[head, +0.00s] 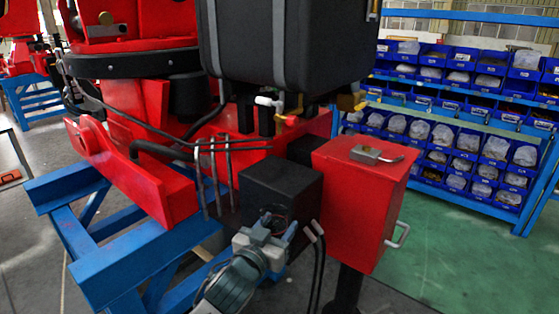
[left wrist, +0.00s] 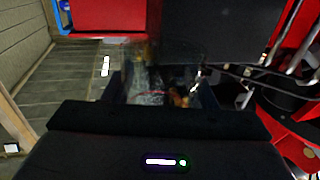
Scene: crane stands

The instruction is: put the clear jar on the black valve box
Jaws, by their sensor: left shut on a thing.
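The black valve box (head: 284,182) is a dark cube left of the red box, with a bare flat top. In the left wrist view it is the dark block (left wrist: 222,35) at the upper right. My left gripper (head: 268,228) is in front of the valve box's near face, below its top edge. It is shut on the clear jar (head: 273,214), which is see-through and hard to make out against the black face. In the left wrist view the jar (left wrist: 150,86) shows dimly between the fingers. I cannot tell whether the jar touches the box. My right gripper is not in view.
A large black case (head: 290,45) overhangs behind. Black cables hang beside the gripper. Blue shelving (head: 470,119) is farther back.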

